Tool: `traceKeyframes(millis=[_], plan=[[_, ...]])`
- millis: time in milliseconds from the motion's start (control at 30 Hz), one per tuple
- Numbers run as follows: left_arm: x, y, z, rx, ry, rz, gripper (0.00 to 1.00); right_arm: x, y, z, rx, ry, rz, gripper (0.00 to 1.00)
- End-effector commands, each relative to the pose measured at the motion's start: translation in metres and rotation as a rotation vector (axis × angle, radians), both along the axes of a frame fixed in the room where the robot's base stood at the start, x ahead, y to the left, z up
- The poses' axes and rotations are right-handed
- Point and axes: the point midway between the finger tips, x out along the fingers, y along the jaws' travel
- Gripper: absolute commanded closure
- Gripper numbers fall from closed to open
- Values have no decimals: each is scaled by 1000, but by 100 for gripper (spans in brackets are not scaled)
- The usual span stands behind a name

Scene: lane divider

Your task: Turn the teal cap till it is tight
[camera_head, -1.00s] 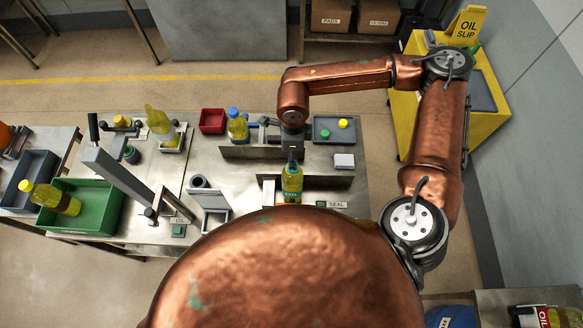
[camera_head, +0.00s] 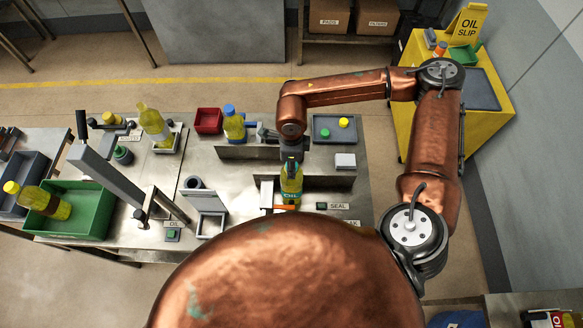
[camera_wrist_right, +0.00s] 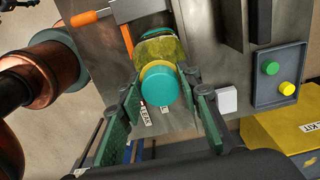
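The teal cap (camera_wrist_right: 160,88) sits on the neck of a yellow oil bottle (camera_wrist_right: 160,48), seen from above in the right wrist view. In the head view the bottle (camera_head: 291,185) stands upright in front of the grey fixture, and its cap is hidden by my gripper. My right gripper (camera_wrist_right: 160,82) is open around the cap, one green-padded finger on either side. Narrow gaps seem to show between the fingertips and the cap. In the head view my right gripper (camera_head: 291,158) is right above the bottle. My left gripper is out of view.
An orange handle (camera_wrist_right: 84,18) lies beside the bottle. A grey tray (camera_head: 326,129) holds a green and a yellow cap. A blue-capped bottle (camera_head: 233,123) and red bin (camera_head: 208,121) stand behind. A lever press (camera_head: 110,170) and green crate (camera_head: 98,220) are left.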

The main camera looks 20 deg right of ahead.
Motion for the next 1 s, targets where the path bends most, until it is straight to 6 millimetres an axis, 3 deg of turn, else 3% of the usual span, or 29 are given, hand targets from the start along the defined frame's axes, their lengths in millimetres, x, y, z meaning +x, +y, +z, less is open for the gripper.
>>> traceKeyframes(millis=[200,400,433,700,1000], plan=[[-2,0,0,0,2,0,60,0,0,0,0,0,0,84],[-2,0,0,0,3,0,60,0,0,-1,0,1,-68,85],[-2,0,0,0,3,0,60,0,0,-1,0,1,-88,70],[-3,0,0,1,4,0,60,0,0,0,-1,0,-82,52],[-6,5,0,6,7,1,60,0,0,1,0,0,-81,51]])
